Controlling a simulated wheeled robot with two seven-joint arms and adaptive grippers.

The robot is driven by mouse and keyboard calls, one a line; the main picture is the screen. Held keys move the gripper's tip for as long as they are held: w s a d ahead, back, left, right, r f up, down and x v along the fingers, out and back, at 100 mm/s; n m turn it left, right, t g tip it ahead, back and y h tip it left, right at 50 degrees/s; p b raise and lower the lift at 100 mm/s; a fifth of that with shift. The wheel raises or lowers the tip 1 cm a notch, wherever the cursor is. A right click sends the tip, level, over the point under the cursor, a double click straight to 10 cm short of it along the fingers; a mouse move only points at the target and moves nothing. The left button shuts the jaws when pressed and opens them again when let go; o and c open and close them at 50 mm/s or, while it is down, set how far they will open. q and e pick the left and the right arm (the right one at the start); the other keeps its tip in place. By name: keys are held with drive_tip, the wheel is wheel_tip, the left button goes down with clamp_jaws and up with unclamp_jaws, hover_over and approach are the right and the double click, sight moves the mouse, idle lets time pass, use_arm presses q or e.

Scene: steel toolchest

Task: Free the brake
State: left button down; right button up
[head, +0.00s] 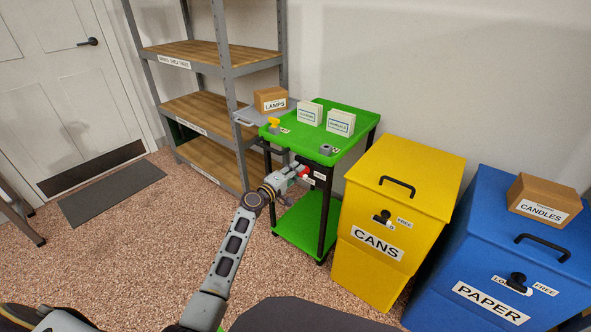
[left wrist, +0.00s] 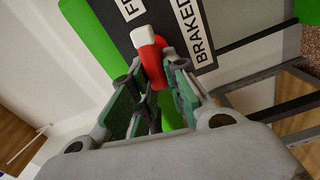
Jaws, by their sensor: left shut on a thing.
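The green cart (head: 318,116) stands in front of the wall, with a black panel on its front side. A red brake lever (head: 306,174) with a white tip sits on that panel. In the left wrist view the lever (left wrist: 157,68) lies between my fingers, near a BRAKED label (left wrist: 193,32) and a partly cut-off label starting with FR (left wrist: 130,8). My left gripper (head: 297,173) is shut on the lever; the fingers hide part of it. Its exact setting between the labels is hard to tell. My right gripper is not in view.
A yellow CANS bin (head: 400,170) stands close at the cart's right, then a blue PAPER bin (head: 500,225). A grey shelf (head: 222,70) stands behind left.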

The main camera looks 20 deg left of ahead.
use_arm(q)
drive_tip(key=shift+f+n, duration=0.15)
drive_tip(key=shift+n, duration=0.65)
drive_tip(key=shift+f, duration=0.1)
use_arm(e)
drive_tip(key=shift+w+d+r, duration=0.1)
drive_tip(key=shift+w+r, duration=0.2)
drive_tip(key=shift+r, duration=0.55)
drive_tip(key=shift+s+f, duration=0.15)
use_arm(q)
drive_tip(key=c, duration=1.4)
unclamp_jaws()
drive_tip(key=shift+c, duration=0.2)
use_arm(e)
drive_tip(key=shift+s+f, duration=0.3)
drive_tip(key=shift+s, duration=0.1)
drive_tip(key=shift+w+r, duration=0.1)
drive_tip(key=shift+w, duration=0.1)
